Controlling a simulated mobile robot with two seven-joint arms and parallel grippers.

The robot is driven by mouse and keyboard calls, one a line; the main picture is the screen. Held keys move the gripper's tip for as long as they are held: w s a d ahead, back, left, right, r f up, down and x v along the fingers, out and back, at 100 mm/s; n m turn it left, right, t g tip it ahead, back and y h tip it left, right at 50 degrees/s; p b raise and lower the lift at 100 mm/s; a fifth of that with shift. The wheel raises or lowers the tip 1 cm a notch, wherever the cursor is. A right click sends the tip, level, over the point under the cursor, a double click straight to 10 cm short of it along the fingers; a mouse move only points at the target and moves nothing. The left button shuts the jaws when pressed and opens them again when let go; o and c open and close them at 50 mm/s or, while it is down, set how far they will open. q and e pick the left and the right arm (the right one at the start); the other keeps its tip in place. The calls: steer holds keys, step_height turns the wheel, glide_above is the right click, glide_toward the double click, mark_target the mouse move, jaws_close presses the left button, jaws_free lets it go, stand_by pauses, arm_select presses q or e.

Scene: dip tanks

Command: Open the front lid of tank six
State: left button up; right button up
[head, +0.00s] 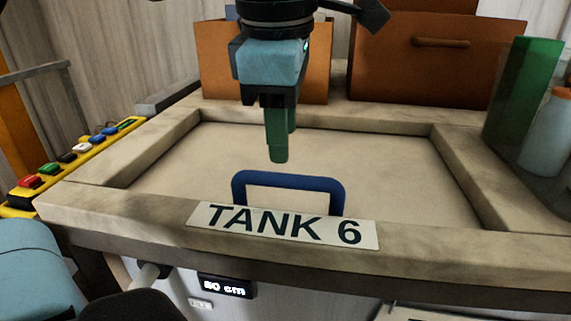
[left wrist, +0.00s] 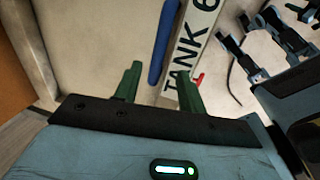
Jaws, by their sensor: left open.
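Tank six (head: 480,254) has a pale stone-like rim with a white "TANK 6" label (head: 283,226) on its front edge. A flat beige lid (head: 230,150) lies level inside the rim and looks shut. A blue bar handle (head: 290,181) stands up at its front, just behind the label. My left gripper (head: 279,157) is open and empty, its green fingers pointing down above and a little behind the handle. In the left wrist view, the handle (left wrist: 162,45) and label (left wrist: 192,42) lie beyond the open fingers (left wrist: 159,72).
A yellow strip of coloured buttons (head: 80,150) lies left of the tank. Orange boxes (head: 435,55) stand behind it. A green block (head: 522,90) and a bottle with an orange cap (head: 550,130) stand at right. A display (head: 225,286) is below the front rim.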

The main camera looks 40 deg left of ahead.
mark_target(285, 175)
arm_select(q)
steer(key=f, duration=0.2)
steer(key=w+f, duration=0.1)
steer(key=f, duration=0.3)
steer(key=shift+w+a+f, duration=0.15)
steer(key=shift+a+f, duration=0.2)
steer(key=shift+a, duration=0.05)
jaws_close()
